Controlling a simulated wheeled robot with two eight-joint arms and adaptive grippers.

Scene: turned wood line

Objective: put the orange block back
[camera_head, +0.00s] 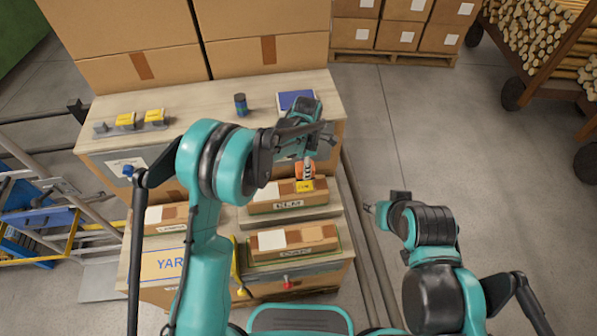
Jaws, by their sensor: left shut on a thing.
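The orange block (304,169) is in my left gripper (306,160), which is shut on it. It is just above the back edge of the wooden tray labelled ELM (288,205), close to a yellow tag (305,186). The fingers partly cover the block, and I cannot tell whether it touches the tray. My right gripper (370,208) is to the right of the bench, away from the trays, and too small to tell whether it is open.
Another labelled tray (294,255) stands in front, and one (160,228) is at left, partly behind my arm. The upper shelf (205,105) holds yellow-topped items (126,120), a dark blue can (240,104) and a blue pad (296,99).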

